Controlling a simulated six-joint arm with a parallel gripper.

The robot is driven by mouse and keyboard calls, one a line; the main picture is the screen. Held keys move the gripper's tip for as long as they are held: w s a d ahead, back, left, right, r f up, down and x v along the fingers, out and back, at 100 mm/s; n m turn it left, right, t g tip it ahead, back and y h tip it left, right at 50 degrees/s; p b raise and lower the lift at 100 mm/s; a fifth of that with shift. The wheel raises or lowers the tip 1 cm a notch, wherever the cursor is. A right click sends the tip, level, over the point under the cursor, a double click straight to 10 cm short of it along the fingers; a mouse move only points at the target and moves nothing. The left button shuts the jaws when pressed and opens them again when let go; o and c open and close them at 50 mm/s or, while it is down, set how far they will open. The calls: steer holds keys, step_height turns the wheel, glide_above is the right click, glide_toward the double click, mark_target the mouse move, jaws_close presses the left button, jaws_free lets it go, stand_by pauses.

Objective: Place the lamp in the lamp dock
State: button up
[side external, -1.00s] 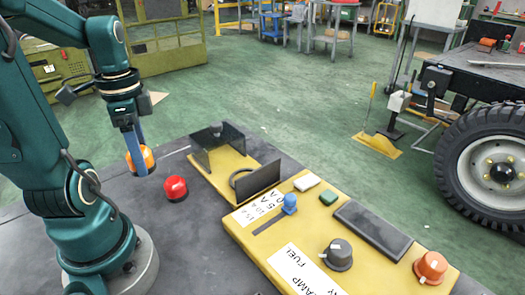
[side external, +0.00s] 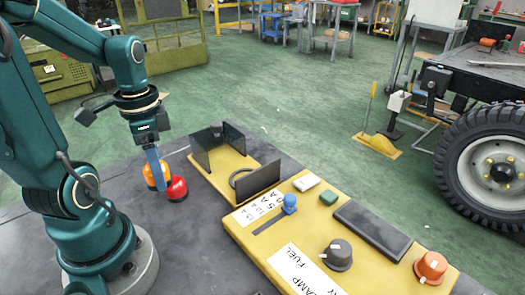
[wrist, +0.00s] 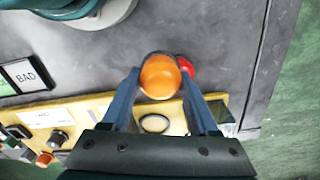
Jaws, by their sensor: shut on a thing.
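My gripper (side external: 158,170) is shut on an orange lamp (side external: 151,180); in the wrist view this lamp (wrist: 160,76) sits between the two blue fingers (wrist: 160,98). A red lamp (side external: 178,189) stands on the dark table just right of it, and in the wrist view it (wrist: 186,66) is partly hidden behind the orange lamp. I cannot tell whether the two lamps touch, or how high the orange one is. The likely lamp dock is a yellow base (side external: 212,182) with a dark ring (side external: 236,178) between two dark upright plates, to the right of my gripper. The ring (wrist: 155,123) looks empty.
A yellow control panel (side external: 235,232) with knobs, a blue slider knob (side external: 290,203) and buttons lies right of the dock. The dark plates (side external: 258,183) stand up as obstacles. A sign reading BAD (wrist: 30,75) lies on the table in the wrist view.

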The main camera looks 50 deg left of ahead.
glide_above(201, 216)
step_height(201, 216, down, 4)
steer(key=shift+s+f, duration=0.1)
steer(key=shift+f, duration=1.8)
steer(key=shift+f, duration=0.15)
steer(key=o, duration=1.4)
